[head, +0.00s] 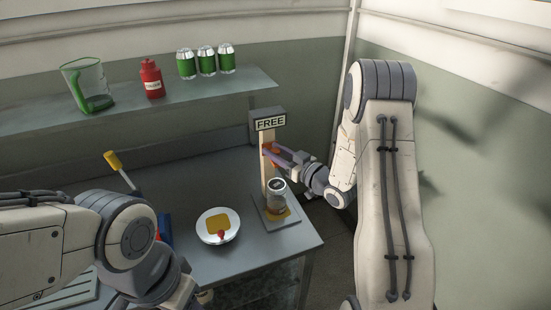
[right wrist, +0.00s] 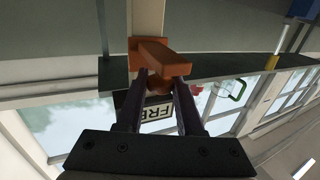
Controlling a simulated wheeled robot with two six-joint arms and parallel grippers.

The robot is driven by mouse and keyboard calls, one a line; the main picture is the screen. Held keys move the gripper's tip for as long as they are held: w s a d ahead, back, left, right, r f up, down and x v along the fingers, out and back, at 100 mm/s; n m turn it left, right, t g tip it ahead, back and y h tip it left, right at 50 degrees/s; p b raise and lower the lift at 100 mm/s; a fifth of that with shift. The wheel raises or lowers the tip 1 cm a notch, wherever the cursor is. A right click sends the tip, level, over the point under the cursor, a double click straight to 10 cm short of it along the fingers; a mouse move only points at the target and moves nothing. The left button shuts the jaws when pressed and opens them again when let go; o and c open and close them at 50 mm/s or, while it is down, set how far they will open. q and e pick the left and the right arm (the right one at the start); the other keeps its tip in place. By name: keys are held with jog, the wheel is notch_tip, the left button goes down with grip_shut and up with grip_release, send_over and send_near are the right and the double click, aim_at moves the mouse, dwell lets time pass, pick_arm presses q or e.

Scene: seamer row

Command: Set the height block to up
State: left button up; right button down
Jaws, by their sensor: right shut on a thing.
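The height block (head: 266,147) is a small orange piece on the upright post of the seamer (head: 267,171), below a sign reading FREE (head: 270,123). In the right wrist view the orange block (right wrist: 160,56) sticks out from the pale post toward me. My right gripper (head: 271,151) reaches in from the right and is shut on the block; in the right wrist view its two fingers (right wrist: 161,88) close around the block's near end, partly hiding it. My left arm shows at the lower left, but its fingers are not visible.
A yellow-topped lever (head: 113,161) stands farther left. The shelf (head: 215,98) holds a green jug, a red bottle and green cans.

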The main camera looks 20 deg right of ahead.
jog(key=shift+r, duration=0.4)
jog(key=c, duration=0.6)
grip_release()
jog(key=shift+o, duration=0.2)
jog(key=shift+f, duration=0.1)
jog(key=b+v, duration=0.3)
jog(key=v, duration=0.7)
jog(key=shift+s, duration=0.2)
jog(key=shift+d, duration=0.1)
